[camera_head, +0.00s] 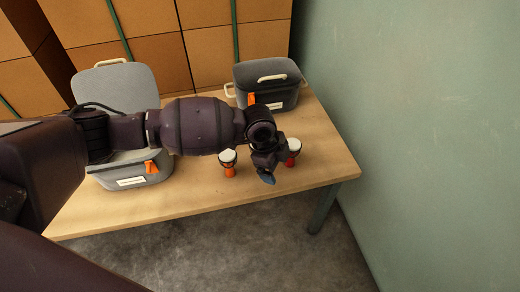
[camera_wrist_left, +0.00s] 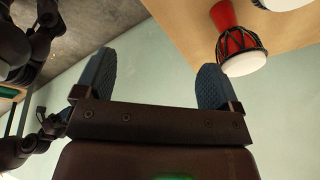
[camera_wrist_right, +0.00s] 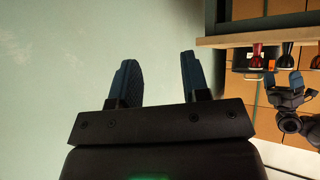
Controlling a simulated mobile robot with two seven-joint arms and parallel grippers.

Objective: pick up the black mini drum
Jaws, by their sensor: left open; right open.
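Two small goblet drums stand on the table in the head view. One has an orange base, a dark band and a white head (camera_head: 229,162). The other is a red drum (camera_head: 292,152), partly behind my left gripper (camera_head: 266,174). A red drum with black cords and white head (camera_wrist_left: 240,45) also shows in the left wrist view, right of the open, empty fingers. In the right wrist view, a dark shape (camera_wrist_right: 283,56) stands beside a red drum (camera_wrist_right: 257,56); I cannot tell whether it is the black drum. My right gripper (camera_wrist_right: 157,72) is open and empty.
A grey case (camera_head: 130,172) with its lid up stands at the left of the wooden table (camera_head: 190,204). A dark lidded box (camera_head: 268,84) stands at the back. Cardboard boxes (camera_head: 215,55) are stacked behind. A green wall (camera_head: 410,130) is at the right.

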